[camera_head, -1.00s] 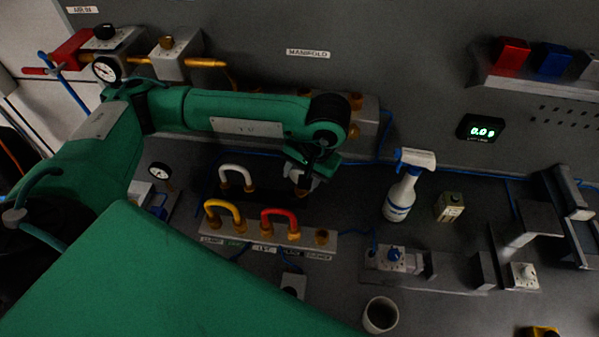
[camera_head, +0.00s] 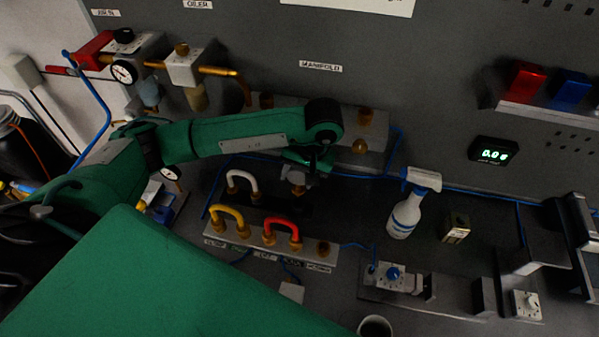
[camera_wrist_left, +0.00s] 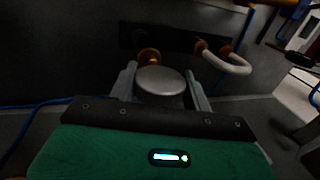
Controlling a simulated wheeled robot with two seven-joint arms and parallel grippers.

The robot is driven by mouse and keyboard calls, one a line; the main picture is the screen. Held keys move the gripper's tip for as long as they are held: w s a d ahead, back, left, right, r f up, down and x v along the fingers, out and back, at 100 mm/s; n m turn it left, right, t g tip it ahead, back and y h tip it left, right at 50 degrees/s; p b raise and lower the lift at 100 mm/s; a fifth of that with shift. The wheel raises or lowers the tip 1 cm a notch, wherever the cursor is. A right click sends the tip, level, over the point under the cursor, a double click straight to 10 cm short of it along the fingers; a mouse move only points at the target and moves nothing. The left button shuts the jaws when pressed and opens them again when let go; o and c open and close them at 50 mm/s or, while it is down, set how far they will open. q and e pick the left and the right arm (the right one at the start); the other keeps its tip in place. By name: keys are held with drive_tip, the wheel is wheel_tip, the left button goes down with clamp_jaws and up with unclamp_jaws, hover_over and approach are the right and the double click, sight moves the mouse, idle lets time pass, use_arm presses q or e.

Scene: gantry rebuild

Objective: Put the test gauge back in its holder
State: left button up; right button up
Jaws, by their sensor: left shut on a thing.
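My left gripper (camera_head: 297,174) is shut on a round grey piece with a brass fitting by it, which I take to be the test gauge (camera_wrist_left: 160,82). Its dial face is not visible. In the left wrist view the two fingers (camera_wrist_left: 160,88) stand on either side of it. The gripper is over the right part of a dark strip, which I take to be the holder (camera_head: 265,200). A white looped hose (camera_head: 243,182) stands at the strip's left end. Whether the held piece touches the strip cannot be told. My right gripper is not in view.
In front is a labelled rail with a yellow loop (camera_head: 226,216) and a red loop (camera_head: 282,232). A spray bottle (camera_head: 410,205) and a small box (camera_head: 456,228) stand to the right. Another dial gauge (camera_head: 171,173) is left. The manifold (camera_head: 345,140) is behind.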

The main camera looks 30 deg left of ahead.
sight(299, 189)
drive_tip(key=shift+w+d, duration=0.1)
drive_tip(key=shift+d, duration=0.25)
use_arm(q)
drive_tip(key=shift+f+p, duration=0.45)
drive_tip(key=shift+f, duration=0.75)
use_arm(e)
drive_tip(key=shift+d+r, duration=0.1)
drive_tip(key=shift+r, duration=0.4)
use_arm(q)
drive_tip(key=shift+f, duration=0.15)
drive_tip(key=shift+f, duration=1.45)
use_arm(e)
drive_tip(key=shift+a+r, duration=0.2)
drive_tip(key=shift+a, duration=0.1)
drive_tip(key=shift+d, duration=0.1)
use_arm(q)
drive_tip(key=o, duration=1.2)
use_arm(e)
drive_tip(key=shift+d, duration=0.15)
